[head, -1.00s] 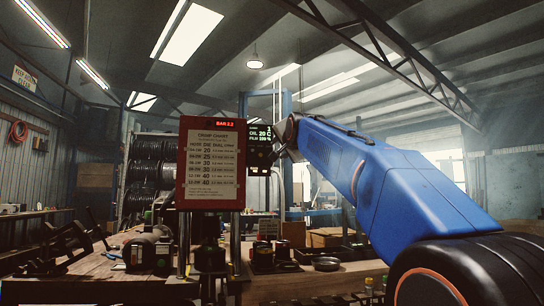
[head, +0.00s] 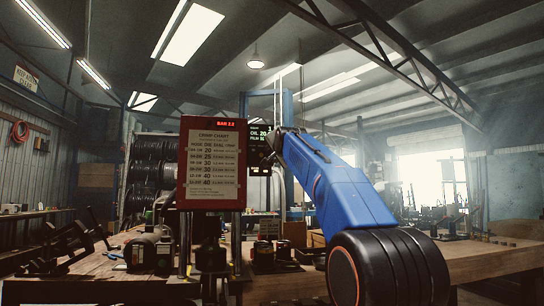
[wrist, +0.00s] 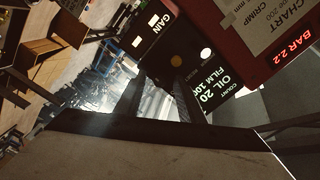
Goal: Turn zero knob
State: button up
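No knob that I can make out as the zero knob shows in either view. A black readout unit (head: 257,150) with lit text stands just right of the red crimp chart board in the head view. In the wrist view its screen (wrist: 218,90) reads OIL 20 and FILM, turned over. Beside it a black panel (wrist: 150,38) carries a GAIN label, and a pale round spot shows nearby. My gripper (head: 276,140) is at the right side of the readout unit, partly hidden by my blue arm. Dark finger-like shapes (wrist: 168,98) point at the panel; their opening is unclear.
The red board (head: 211,165) with the crimp chart and a BAR 2.2 display stands close on the left. The wooden bench (head: 480,258) holds pots and tools below. Hose reels (head: 150,165) are behind on the left. The air right of my arm is clear.

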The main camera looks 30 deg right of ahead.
jog(key=shift+w, duration=0.25)
jog(key=shift+c, duration=0.6)
grip_shut()
jog(key=shift+d+f+n, duration=0.1)
jog(key=shift+n, duration=2.7)
